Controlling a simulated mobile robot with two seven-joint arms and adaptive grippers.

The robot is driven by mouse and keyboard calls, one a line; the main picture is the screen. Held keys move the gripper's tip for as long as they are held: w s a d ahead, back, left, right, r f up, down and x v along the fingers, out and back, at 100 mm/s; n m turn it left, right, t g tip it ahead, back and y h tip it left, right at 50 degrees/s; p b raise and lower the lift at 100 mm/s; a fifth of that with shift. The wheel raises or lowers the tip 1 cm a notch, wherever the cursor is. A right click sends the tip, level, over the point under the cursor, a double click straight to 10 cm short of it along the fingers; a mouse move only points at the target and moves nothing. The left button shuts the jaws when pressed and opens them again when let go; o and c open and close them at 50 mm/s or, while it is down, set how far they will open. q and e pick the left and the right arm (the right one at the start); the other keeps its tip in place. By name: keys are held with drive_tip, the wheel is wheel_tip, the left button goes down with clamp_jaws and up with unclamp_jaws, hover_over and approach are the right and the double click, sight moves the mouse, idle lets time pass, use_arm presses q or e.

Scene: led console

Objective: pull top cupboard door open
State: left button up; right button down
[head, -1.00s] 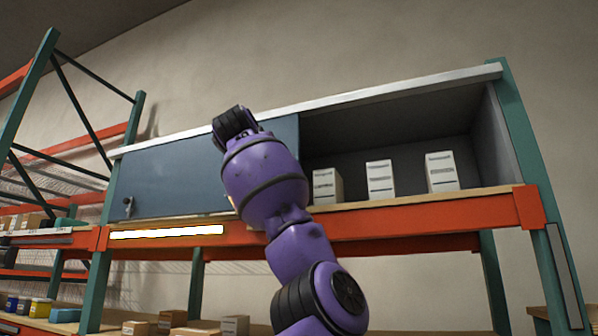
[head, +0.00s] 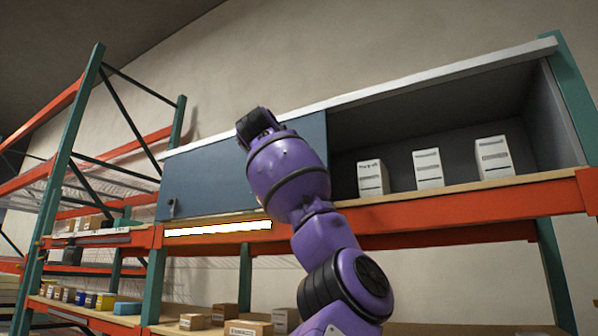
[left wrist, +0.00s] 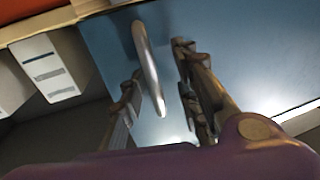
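The blue cupboard door (head: 208,180) covers the left part of the top cupboard; the cupboard is open to its right. A small metal fitting (head: 171,207) is at the door's lower left. In the left wrist view a curved silver handle (left wrist: 148,62) stands out from the blue door (left wrist: 240,50), near its edge beside the open compartment. My left gripper (left wrist: 160,100) is open, with one finger on each side of the handle; I cannot tell whether they touch it. In the head view my purple arm hides this handle and the gripper fingers. My right gripper is not in view.
Several white boxes, one of them here (head: 428,169), stand in the open compartment. An orange beam (head: 420,222) with a lit white strip (head: 218,229) runs below the cupboard. A green upright (head: 572,100) bounds the right; another rack (head: 72,180) stands left.

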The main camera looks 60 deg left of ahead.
use_arm(q)
drive_tip(key=shift+w+d, duration=0.1)
drive_tip(key=shift+w, duration=0.1)
drive_tip(key=v, duration=1.2)
idle(0.4)
